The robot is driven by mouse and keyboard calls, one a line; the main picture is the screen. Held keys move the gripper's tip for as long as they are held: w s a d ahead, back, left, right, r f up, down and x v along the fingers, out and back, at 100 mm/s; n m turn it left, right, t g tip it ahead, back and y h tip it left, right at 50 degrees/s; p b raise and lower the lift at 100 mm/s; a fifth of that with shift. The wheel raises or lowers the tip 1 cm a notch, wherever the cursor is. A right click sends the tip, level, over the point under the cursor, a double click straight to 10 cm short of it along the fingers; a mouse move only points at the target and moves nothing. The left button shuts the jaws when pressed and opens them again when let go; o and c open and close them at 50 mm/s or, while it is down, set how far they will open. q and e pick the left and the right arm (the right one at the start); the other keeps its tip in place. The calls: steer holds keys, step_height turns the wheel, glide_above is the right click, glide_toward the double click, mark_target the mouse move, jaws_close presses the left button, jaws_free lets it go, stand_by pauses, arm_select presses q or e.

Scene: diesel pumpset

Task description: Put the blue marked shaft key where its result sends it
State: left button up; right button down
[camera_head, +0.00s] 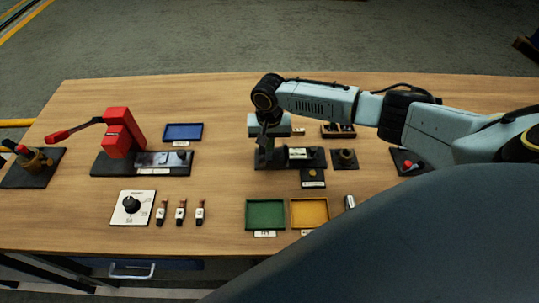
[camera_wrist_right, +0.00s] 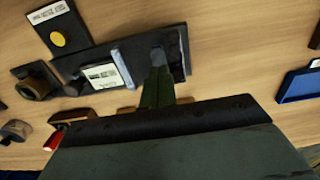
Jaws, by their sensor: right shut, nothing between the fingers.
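I cannot make out a blue marked shaft key in either view. My right gripper (camera_head: 263,140) is shut and empty at the left end of a black fixture (camera_head: 308,164) with a white label. In the right wrist view its fingers (camera_wrist_right: 158,62) reach over the end of that fixture (camera_wrist_right: 178,62). A green tray (camera_head: 265,214) and a yellow tray (camera_head: 309,212) lie near the front edge, both looking empty. A blue tray (camera_head: 183,131) lies farther back; part of a blue tray also shows in the right wrist view (camera_wrist_right: 300,86). My left gripper is out of view.
A red press (camera_head: 123,133) stands left on a black base. A white dial panel (camera_head: 132,208) and several small labelled pieces (camera_head: 181,212) lie at front left. A yellow-button plate (camera_head: 312,178) sits before the fixture. My right arm covers the table's right side.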

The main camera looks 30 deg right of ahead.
steer(key=shift+f, duration=0.6)
steer(key=shift+s+d+p, duration=0.4)
steer(key=shift+d+p, duration=0.1)
steer(key=shift+d, duration=0.15)
stand_by(0.5)
steer(key=shift+r, duration=0.1)
step_height(320, 180, up, 6)
steer(key=p, duration=0.6)
steer(key=shift+p, duration=0.4)
